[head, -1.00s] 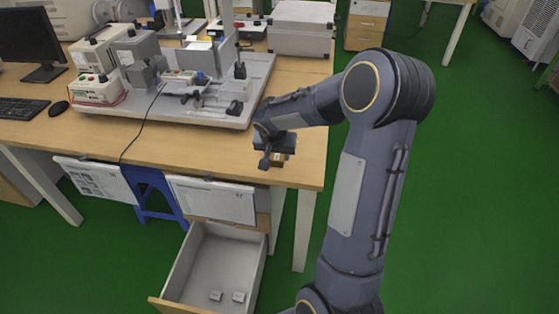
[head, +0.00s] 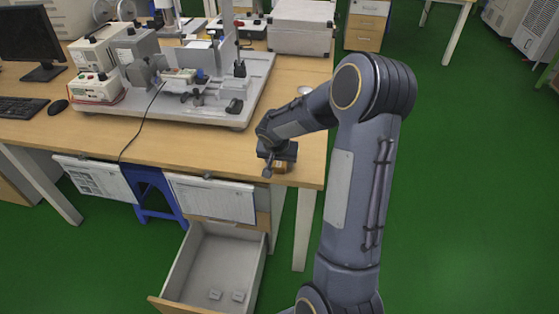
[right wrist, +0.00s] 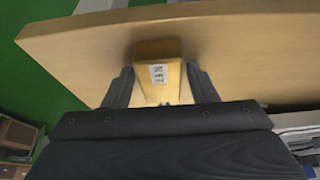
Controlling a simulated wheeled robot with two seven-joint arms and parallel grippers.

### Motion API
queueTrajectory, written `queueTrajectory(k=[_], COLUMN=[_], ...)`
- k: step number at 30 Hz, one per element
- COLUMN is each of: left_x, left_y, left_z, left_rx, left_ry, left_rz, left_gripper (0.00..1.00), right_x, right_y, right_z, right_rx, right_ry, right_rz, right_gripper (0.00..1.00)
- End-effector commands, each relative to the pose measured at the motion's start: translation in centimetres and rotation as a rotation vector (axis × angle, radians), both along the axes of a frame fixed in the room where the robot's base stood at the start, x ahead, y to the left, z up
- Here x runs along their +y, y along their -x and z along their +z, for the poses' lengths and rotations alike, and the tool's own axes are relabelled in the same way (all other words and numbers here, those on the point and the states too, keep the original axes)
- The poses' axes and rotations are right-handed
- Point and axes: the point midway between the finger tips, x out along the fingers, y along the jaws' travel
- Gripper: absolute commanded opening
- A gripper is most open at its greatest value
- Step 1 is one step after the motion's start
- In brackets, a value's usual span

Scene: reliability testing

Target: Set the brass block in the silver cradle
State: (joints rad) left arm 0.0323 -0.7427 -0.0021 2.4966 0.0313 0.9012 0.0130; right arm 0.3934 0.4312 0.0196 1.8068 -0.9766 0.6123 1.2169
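The brass block (right wrist: 157,69), with a white label on it, lies between the two fingers of my right gripper (right wrist: 160,88) in the right wrist view. The fingers are apart, one on each side of it, and narrow gaps seem to show. In the head view my right gripper (head: 275,170) is low over the table's front right corner, and only a bit of the block (head: 281,167) shows beside it. A small pale silvery thing (head: 304,90) on the table behind my forearm may be the silver cradle; my arm partly hides it. My left gripper is out of view.
The wooden table (head: 190,155) carries a test rig on a pale base plate (head: 255,85), a monitor (head: 27,38) and a grey case (head: 300,28). An open drawer (head: 215,265) below holds two small pale pieces. The table's right edge is close to my arm.

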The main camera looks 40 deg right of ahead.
Motion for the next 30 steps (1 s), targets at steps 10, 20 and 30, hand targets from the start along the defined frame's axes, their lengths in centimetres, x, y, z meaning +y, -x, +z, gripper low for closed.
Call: queueTrajectory(k=[10,20,30], left_x=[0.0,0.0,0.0], left_y=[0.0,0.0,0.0], left_z=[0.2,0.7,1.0], left_rx=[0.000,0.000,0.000], left_ry=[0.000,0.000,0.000], left_rz=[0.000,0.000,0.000], left_gripper=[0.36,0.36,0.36], right_x=[0.0,1.3,3.3], right_y=[0.0,0.9,2.5], right_z=[0.1,4.6,10.3], right_rx=[0.000,-0.007,-0.004], right_ry=[0.000,0.001,0.001], right_rz=[0.000,0.000,0.000], right_gripper=[0.62,0.62,0.62])
